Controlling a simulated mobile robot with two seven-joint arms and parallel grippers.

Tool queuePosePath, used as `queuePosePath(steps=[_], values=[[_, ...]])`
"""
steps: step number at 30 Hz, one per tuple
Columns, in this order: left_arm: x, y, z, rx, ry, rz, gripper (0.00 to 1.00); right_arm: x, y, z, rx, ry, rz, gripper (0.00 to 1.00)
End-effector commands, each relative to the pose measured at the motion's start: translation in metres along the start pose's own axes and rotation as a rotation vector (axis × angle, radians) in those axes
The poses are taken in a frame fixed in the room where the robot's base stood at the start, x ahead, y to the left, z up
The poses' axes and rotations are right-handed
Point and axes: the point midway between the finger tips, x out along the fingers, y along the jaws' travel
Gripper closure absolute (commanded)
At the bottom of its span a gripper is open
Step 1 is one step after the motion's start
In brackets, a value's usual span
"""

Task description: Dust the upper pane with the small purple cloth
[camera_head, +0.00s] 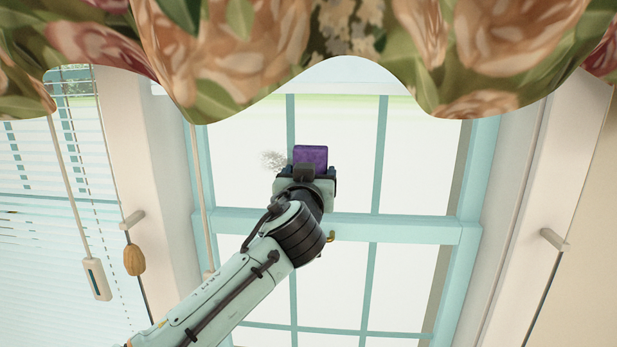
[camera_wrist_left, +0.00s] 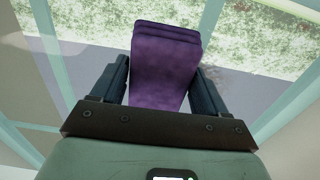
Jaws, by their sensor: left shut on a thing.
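My left gripper (camera_head: 306,174) is raised in front of the upper pane (camera_head: 345,150) and shut on the small purple cloth (camera_head: 311,155). In the left wrist view the folded cloth (camera_wrist_left: 165,55) stands out beyond the two dark fingers of the gripper (camera_wrist_left: 160,82). A grey, wispy dust patch (camera_head: 273,160) shows on the upper pane just left of the cloth. I cannot tell whether the cloth touches the glass. My right gripper is not in view.
A floral valance (camera_head: 320,45) hangs across the top. A pale blue crossbar (camera_head: 400,228) divides the window, with thin vertical muntins (camera_head: 381,155) above it. At left are blinds (camera_head: 40,230), cords, a white pull (camera_head: 96,279) and a wooden pull (camera_head: 134,260).

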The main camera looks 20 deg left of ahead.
Motion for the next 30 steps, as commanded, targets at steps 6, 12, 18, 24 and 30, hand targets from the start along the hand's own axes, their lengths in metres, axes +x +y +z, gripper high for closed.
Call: queuePosePath(steps=[6, 12, 18, 24, 30], values=[[0.001, -0.022, 0.0, -0.001, 0.001, -0.006, 0.5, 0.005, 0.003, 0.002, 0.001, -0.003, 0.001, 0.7], [0.001, -0.034, 0.0, -0.001, 0.001, -0.005, 0.5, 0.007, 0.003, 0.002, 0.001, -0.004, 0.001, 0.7], [0.001, -0.042, -0.001, 0.0, 0.002, -0.006, 0.5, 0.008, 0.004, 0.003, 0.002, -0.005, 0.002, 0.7], [0.001, -0.061, 0.0, 0.0, 0.001, -0.008, 0.5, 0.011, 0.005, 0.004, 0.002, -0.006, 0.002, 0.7], [0.001, -0.071, -0.001, 0.0, 0.002, -0.006, 0.5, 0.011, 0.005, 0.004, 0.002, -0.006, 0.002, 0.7]])
